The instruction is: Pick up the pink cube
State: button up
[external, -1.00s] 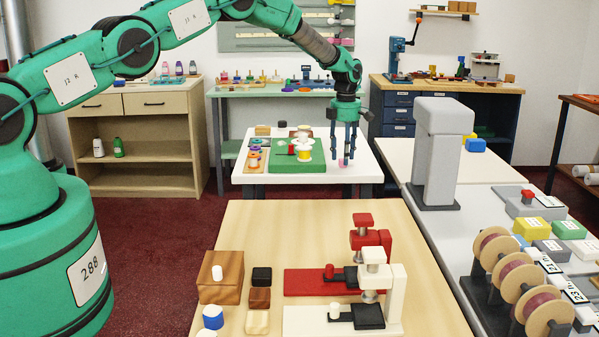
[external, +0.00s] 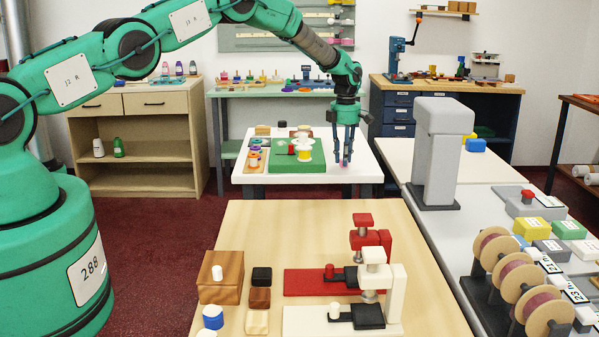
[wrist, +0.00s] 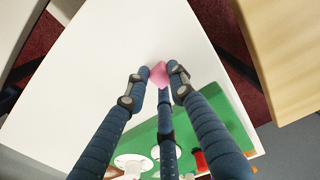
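The pink cube (wrist: 158,75) sits between the tips of my three dark blue fingers in the wrist view. In the external view only a small bit of the pink cube (external: 344,165) shows below the fingertips, near the right side of the white table (external: 258,179). My gripper (external: 345,160) points down at the table, its fingers drawn in around the cube. In the wrist view my gripper (wrist: 160,80) has fingertips against the cube from both sides and from below. It appears shut on the cube, at about table height.
A green board (external: 284,167) with spools and a red piece lies left of my gripper on the white table. A wooden table (external: 250,225) with red and white clamp-like devices stands in front. A tall grey device (external: 437,150) stands to the right. White tabletop around the cube is clear.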

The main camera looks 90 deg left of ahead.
jog(key=shift+r, duration=0.15)
jog(key=shift+c, duration=0.2)
jog(key=shift+r, duration=1.7)
jog(key=s+d+r, duration=0.1)
jog(key=s+d, duration=1)
jog(key=shift+s+r, duration=0.15)
jog(key=shift+s, duration=0.1)
